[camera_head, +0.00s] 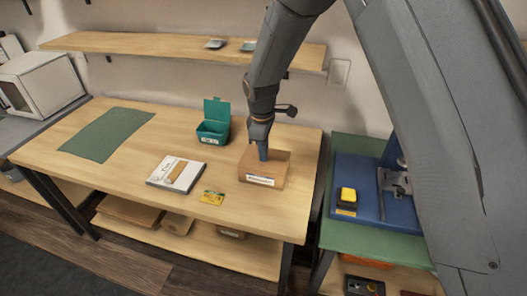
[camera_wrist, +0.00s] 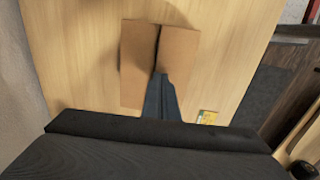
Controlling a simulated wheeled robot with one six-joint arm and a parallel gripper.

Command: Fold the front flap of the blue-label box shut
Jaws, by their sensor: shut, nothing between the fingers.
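The box (camera_head: 262,183) is brown cardboard and stands near the right end of the wooden workbench. A white label with dark print is on its front face; the label's blue is hard to make out. In the wrist view the box (camera_wrist: 138,62) shows two brown top panels with a dark seam between them. My gripper (camera_head: 263,156) points down at the box top, and in the wrist view its shut, empty fingers (camera_wrist: 160,88) lie over the seam's lower end. I cannot tell whether they touch the cardboard. The front flap's exact angle is unclear.
A teal open-lidded bin (camera_head: 213,130) stands behind and left of the box. A white booklet or board (camera_head: 160,180) and a yellow card (camera_head: 212,198) lie at the front. A green mat (camera_head: 105,134) is at left. A blue machine (camera_head: 365,200) stands on the right-hand table.

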